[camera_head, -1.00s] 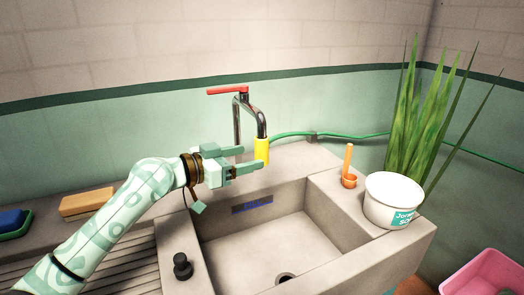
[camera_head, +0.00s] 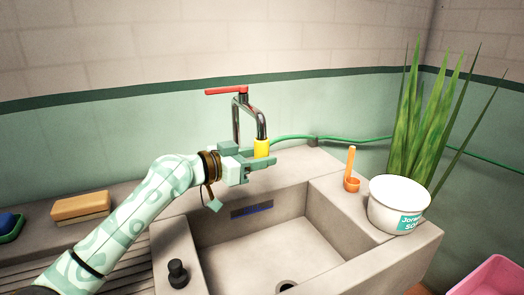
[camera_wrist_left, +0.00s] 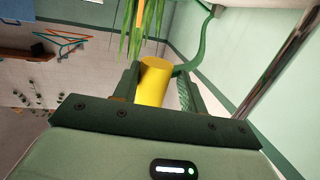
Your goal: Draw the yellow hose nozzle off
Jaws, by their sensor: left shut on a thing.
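The yellow hose nozzle (camera_head: 261,147) is at the lower end of the chrome tap spout (camera_head: 262,122), above the back edge of the sink. My left gripper (camera_head: 259,158) is shut on the nozzle, with its fingers around the nozzle's lower part. In the left wrist view the nozzle (camera_wrist_left: 154,80) stands between the two fingers. The fingers hide part of the nozzle in the head view. My right gripper is not in view.
The sink basin (camera_head: 262,245) is open below. A green hose (camera_head: 350,139) runs along the wall to the right. An orange scoop (camera_head: 352,180), a white tub (camera_head: 398,205) and a plant (camera_head: 420,130) stand right. A red tap handle (camera_head: 227,91) is above.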

